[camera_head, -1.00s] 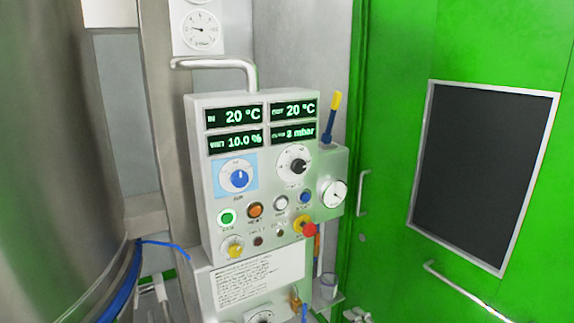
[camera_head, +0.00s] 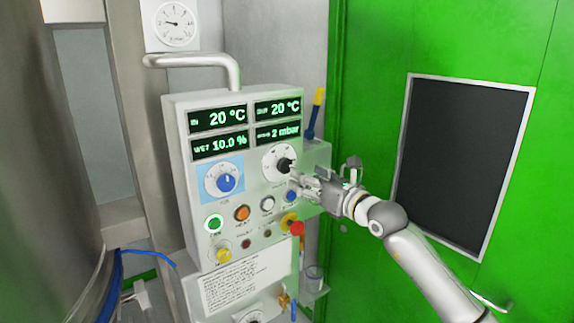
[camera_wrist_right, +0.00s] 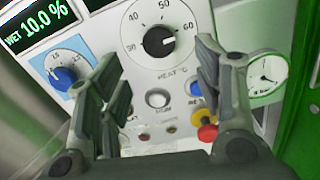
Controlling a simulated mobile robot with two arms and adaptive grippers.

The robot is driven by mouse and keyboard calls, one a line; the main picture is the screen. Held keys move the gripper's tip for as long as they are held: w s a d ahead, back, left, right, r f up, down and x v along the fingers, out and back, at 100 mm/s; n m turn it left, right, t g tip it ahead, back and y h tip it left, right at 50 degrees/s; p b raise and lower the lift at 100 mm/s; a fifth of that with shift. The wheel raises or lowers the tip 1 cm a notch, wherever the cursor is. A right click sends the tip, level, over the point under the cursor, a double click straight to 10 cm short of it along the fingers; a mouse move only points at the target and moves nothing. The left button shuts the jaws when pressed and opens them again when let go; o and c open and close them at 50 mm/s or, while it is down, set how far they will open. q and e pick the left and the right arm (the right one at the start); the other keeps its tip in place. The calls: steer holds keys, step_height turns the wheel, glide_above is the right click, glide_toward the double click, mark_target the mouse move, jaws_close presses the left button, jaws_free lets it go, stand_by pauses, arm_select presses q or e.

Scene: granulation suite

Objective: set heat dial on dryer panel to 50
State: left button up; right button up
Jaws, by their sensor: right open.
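The dryer panel (camera_head: 178,128) is a pale box with displays, dials and buttons. The heat dial (camera_head: 285,164) is a black knob on a round white scale at its upper right. In the right wrist view the knob (camera_wrist_right: 157,41) sits on a scale with 40, 50 and 60 readable; its white mark points right, near the 60. My right gripper (camera_head: 301,180) reaches in from the right, just right of and below the knob. It is open and empty, fingers spread below the knob in the wrist view (camera_wrist_right: 158,68), apparently not touching it. My left gripper is not in view.
A blue knob (camera_head: 226,182) on a light-blue plate is left of the heat dial. Several buttons, including a red knob (camera_head: 297,228), lie below. A gauge (camera_wrist_right: 265,73) is at right. A steel vessel (camera_head: 45,180) stands left; a green door (camera_head: 378,50) is right.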

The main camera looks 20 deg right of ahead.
mark_target(287, 168)
steer(key=p+x, duration=0.2)
steer(key=x, duration=0.5)
steer(key=shift+w+a+p, duration=0.15)
steer(key=shift+w+p, duration=0.05)
steer(key=shift+p, duration=0.1)
steer(key=shift+w+a+f, duration=0.1)
steer(key=shift+w+a, duration=0.05)
steer(key=shift+w, duration=0.3)
steer(key=shift+c, duration=0.2)
steer(key=c, duration=1)
